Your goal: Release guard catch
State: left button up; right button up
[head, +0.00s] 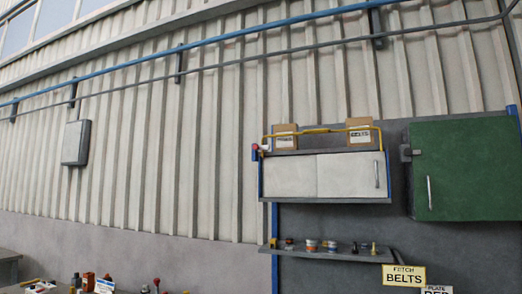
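Neither of my grippers is in the head view. A yellow bar (300,132) runs along the top of a white two-panel wall cabinet (290,176) and bends down at its right end. A small red and white fitting (257,148) sits at the bar's left end, at the cabinet's upper left corner. It may be the guard catch, but it is too small to tell its shape or state. The cabinet's panels look closed, with an upright handle (377,174) at the right.
Two cardboard boxes (284,137) (360,131) stand on the cabinet. A green cabinet (467,168) hangs to its right. Below is a shelf (340,255) with small cans and a "FETCH BELTS" sign (404,276). Bottles and small items (88,282) show along the lower left edge.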

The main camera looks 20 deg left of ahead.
aim_at(256, 147)
jog(key=i+j, duration=0.4)
jog(key=i, duration=0.15)
jog(key=i+j, duration=0.4)
jog(key=i, duration=0.15)
jog(key=i+j, duration=0.45)
jog(key=i+u, duration=0.05)
